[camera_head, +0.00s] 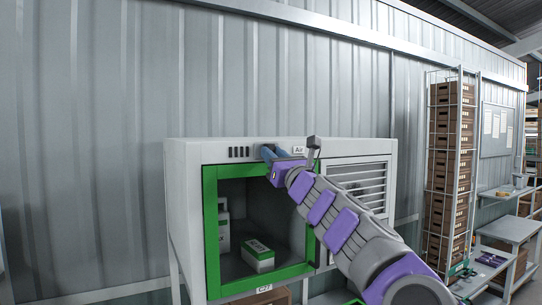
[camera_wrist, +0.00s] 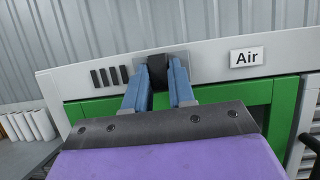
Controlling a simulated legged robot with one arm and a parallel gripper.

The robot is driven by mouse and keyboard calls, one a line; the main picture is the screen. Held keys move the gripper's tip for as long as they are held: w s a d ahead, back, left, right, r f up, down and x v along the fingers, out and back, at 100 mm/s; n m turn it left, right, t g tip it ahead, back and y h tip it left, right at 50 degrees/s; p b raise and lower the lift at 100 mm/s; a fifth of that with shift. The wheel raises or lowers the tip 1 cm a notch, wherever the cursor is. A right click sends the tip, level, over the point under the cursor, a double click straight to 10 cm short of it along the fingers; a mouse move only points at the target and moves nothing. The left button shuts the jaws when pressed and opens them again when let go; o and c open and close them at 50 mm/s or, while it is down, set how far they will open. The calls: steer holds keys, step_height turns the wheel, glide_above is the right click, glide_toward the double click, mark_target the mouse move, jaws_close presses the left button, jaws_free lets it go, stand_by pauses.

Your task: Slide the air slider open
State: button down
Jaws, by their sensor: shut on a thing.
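The air slider's black knob (camera_wrist: 157,67) sits on the white top panel of the cabinet, left of the "Air" label (camera_wrist: 247,57). My gripper (camera_wrist: 159,82) has its two blue fingers on either side of the knob, closed on it. In the head view my gripper (camera_head: 269,153) reaches the panel between the dark slots (camera_head: 239,152) and the label (camera_head: 299,150). The slots lie left of the knob, and several dark bars show there in the wrist view (camera_wrist: 109,77). In the head view my fingers and wrist hide most of the slider.
Below the panel, the cabinet (camera_head: 183,215) has a green-framed opening (camera_head: 212,235) with white and green cartons (camera_head: 258,262) inside. A louvred grille (camera_head: 372,180) is on its right. A rack of brown crates (camera_head: 448,150) and a bench (camera_head: 512,228) stand further right.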

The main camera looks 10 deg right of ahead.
steer(key=shift+s+a+r+m+t+h, duration=0.2)
steer(key=shift+r+m+t+h, duration=0.1)
steer(key=shift+r+m+h, duration=0.15)
steer(key=c, duration=1.3)
jaws_free()
steer(key=shift+w+a+f, duration=0.1)
steer(key=shift+f, duration=0.05)
steer(key=o, duration=0.3)
steer(key=shift+w+d+f, duration=0.15)
steer(key=shift+d+f, duration=0.05)
steer(key=shift+d, duration=0.4)
steer(key=shift+o, duration=0.2)
steer(key=shift+d, duration=0.55)
steer(key=b+v, duration=0.7)
steer(key=v, duration=1)
steer(key=shift+a, duration=0.35)
